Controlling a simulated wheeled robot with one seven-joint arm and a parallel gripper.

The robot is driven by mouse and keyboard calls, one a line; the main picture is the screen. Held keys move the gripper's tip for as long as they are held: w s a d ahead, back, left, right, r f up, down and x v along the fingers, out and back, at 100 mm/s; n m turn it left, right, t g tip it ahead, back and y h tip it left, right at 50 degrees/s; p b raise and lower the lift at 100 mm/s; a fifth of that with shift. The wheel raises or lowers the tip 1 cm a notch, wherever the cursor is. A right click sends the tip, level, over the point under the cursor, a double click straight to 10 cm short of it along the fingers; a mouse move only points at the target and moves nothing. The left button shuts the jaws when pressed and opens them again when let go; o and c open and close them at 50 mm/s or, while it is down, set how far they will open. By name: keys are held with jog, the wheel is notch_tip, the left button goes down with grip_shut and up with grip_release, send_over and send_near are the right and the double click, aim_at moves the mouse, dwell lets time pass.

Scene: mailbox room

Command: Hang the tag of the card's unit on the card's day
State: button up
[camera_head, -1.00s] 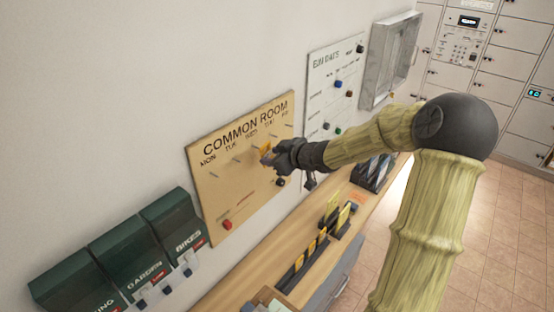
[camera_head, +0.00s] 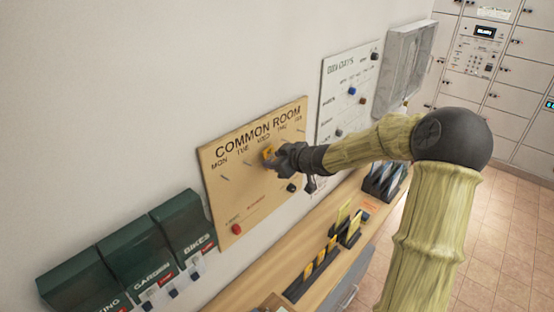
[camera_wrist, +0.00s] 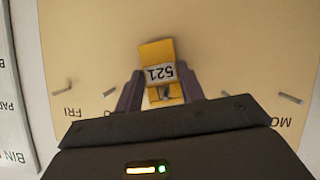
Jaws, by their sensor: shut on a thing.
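My gripper (camera_wrist: 160,92) is shut on a yellow tag (camera_wrist: 156,52) with a white label that reads 521, upside down in the wrist view. In the head view my gripper (camera_head: 276,157) holds the tag (camera_head: 267,152) close to the tan COMMON ROOM board (camera_head: 232,190), just below the WED label. The board has a row of pegs under MON to FRI. In the wrist view the tag is at the middle peg, between the neighbouring pegs. I cannot tell whether the peg passes through the tag. I cannot make out the card.
A wooden shelf (camera_head: 240,292) below the board holds a dark rack with several yellow tags (camera_head: 320,257). A white BIN DAYS board (camera_head: 340,95) hangs to the right. Green boxes (camera_head: 182,225) hang at the lower left. A red knob (camera_head: 236,229) is low on the tan board.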

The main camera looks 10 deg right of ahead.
dwell(0.4)
jog(key=o, duration=1)
jog(key=p+v, duration=0.2)
jog(key=v, duration=1.5)
jog(key=shift+s+r, duration=0.1)
jog(key=shift+s, duration=0.1)
